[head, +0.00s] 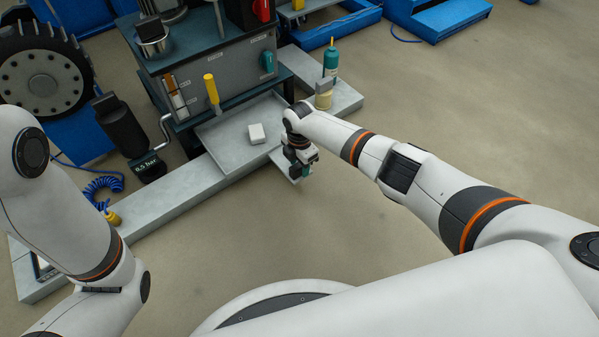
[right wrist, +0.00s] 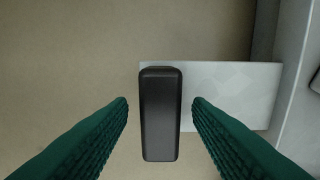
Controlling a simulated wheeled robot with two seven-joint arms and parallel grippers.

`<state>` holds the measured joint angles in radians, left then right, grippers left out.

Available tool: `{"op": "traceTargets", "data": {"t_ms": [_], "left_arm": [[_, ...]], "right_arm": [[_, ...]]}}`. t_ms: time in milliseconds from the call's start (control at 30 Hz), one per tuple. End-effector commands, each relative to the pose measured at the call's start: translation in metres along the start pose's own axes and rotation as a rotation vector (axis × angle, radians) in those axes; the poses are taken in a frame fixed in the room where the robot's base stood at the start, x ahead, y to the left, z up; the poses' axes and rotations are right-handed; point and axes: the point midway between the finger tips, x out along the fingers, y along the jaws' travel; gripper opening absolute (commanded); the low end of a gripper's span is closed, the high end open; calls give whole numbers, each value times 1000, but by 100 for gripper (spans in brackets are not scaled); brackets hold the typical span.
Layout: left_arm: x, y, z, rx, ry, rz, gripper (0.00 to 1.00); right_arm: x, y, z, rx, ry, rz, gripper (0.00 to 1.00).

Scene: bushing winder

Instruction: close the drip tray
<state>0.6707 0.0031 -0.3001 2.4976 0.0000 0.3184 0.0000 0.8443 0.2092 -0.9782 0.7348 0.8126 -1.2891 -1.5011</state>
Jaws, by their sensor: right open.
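The drip tray (head: 225,137) is a shallow grey metal tray that sticks out from the lower front of the machine. A light grey plate (head: 282,162) extends from its front edge toward my right gripper (head: 305,172). The plate also shows in the right wrist view (right wrist: 235,90), with a black bar-shaped handle (right wrist: 160,115) over its left end. My right gripper's green fingers (right wrist: 160,104) are open, one on each side of the handle, with a gap on both sides. In the head view the gripper and wrist hide the handle. My left gripper is out of view.
A white block (head: 257,133) lies on the tray. A teal bottle (head: 330,62) and a beige container (head: 323,97) stand on the grey ledge (head: 347,98) at right. The floor in front is clear.

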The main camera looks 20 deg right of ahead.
Motion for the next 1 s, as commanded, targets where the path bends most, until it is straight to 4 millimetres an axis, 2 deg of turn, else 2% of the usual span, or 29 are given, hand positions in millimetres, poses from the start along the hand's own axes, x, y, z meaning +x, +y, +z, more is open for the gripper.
{"op": "traceTargets", "data": {"t_ms": [33, 100, 467, 567, 767, 1000], "left_arm": [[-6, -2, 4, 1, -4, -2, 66], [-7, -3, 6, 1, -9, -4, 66], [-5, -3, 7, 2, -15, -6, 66], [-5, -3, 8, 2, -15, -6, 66], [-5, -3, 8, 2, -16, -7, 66], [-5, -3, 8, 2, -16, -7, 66]], "right_arm": [[10, 0, 0, 0, 0, 0, 45], [14, 0, 0, 0, 0, -1, 45], [17, 0, 0, 0, 0, -1, 45], [17, 0, 0, 0, 0, -1, 32], [17, 0, 0, 0, 0, 0, 0], [17, 0, 0, 0, 0, 0, 0]]}}
